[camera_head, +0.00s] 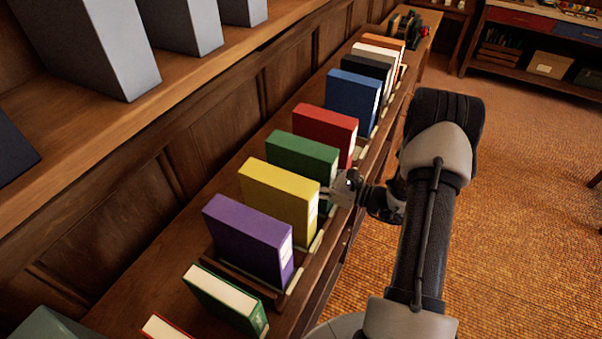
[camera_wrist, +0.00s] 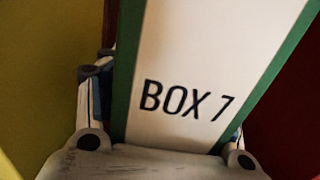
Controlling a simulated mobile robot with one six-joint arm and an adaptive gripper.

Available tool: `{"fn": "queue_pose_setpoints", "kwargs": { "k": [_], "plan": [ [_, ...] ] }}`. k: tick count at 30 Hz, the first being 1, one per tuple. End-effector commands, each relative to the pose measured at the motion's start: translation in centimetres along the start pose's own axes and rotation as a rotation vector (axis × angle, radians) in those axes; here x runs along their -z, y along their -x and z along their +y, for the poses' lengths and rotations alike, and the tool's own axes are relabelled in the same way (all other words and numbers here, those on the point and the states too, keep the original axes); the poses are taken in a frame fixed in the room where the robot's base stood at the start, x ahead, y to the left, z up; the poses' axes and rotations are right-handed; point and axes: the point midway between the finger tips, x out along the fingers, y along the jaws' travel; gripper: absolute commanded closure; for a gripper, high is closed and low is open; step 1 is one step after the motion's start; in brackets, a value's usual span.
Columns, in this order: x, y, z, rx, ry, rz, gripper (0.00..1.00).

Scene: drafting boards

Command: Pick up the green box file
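The green box file (camera_head: 303,155) stands upright in the row on the long bench, between the yellow box file (camera_head: 280,196) and the red box file (camera_head: 326,127). In the wrist view its pale spine label (camera_wrist: 205,60) reads "BOX 7" and fills the middle, leaning to the right in the picture. My gripper (camera_head: 332,190) is at its spine side, low down. In the wrist view my gripper (camera_wrist: 165,130) has one finger on each side of the spine. The right finger is mostly hidden behind the file, and I cannot tell whether the fingers press on it.
A purple box file (camera_head: 248,238) and a green-covered book (camera_head: 227,298) stand nearer. A blue box file (camera_head: 353,97) and several others stand farther along. A shelf with grey files (camera_head: 92,45) overhangs at left. The woven floor (camera_head: 530,200) is clear at right.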

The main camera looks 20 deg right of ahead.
Motion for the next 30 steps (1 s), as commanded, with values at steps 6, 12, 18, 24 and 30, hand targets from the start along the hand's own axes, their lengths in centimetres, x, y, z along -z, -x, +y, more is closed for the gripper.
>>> {"fn": "queue_pose_setpoints", "kwargs": {
  "k": [6,12,18,24,30],
  "plan": [
    [-0.01,-0.01,0.01,-0.001,0.000,0.000,0.55],
    [-0.01,0.00,0.02,-0.001,0.000,0.000,0.69],
    [-0.01,0.00,0.02,-0.001,0.000,0.000,0.82],
    [-0.01,-0.01,0.02,-0.001,0.000,0.000,0.95],
    [-0.17,-0.01,-0.02,-0.001,0.002,-0.004,1.00]
  ]
}}
